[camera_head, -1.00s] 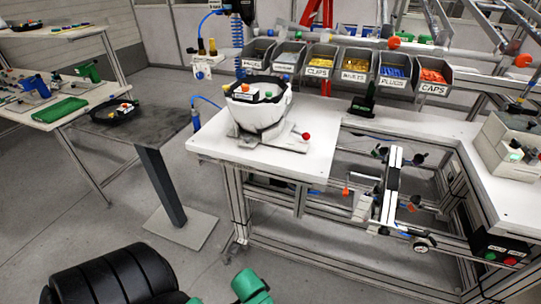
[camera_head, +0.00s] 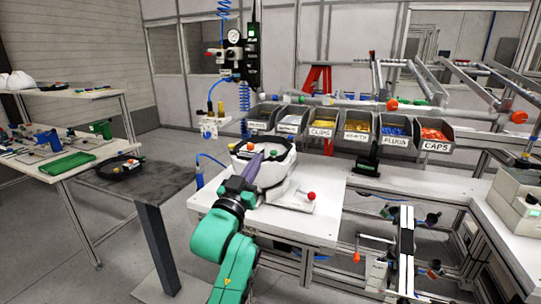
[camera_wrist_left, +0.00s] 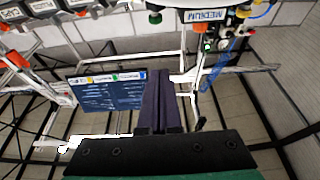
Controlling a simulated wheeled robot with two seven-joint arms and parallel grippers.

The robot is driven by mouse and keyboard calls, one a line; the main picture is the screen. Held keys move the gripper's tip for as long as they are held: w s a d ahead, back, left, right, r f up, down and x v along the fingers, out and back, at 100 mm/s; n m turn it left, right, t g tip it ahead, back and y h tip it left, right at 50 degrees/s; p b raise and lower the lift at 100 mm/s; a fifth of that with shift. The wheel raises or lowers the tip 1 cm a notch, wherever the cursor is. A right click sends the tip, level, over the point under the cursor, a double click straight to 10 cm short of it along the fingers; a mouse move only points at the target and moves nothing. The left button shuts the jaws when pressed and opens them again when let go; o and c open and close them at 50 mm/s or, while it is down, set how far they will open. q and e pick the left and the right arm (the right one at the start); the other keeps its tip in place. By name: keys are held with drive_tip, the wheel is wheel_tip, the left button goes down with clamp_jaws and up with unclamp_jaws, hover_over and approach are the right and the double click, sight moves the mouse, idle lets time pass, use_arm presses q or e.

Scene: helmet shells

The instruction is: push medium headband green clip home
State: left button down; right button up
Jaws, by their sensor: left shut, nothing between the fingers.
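A white helmet shell (camera_head: 272,177) sits on a fixture on the white bench, with a dark headband (camera_head: 282,150) at its rim. Small orange parts show on the headband. In the left wrist view a white MEDIUM tag (camera_wrist_left: 205,15) is upside down at the top edge, with coloured round parts beside it. A green one (camera_wrist_left: 155,17) among them looks like the green clip. My left gripper (camera_head: 257,158) reaches over the shell; its purple fingers (camera_wrist_left: 158,78) are shut and empty. Contact with the clip cannot be told. My right gripper is out of view.
Labelled part bins (camera_head: 355,127) line the back of the bench. A red knob (camera_head: 311,196) stands right of the fixture. A grey stand (camera_head: 150,187) at left holds another dark headband (camera_head: 120,167). Hanging air tools (camera_head: 212,122) are behind the shell.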

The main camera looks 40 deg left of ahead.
use_arm(q)
wheel_tip(320, 180, up, 4)
drive_tip(key=f+p, duration=0.1)
drive_tip(key=p, duration=0.3)
hover_over(274, 153)
drive_tip(key=s, duration=0.2)
wheel_tip(274, 153, down, 4)
drive_tip(key=shift+w+r+p, duration=0.1)
drive_tip(key=shift+w+p, duration=0.05)
drive_tip(key=shift+p, duration=0.3)
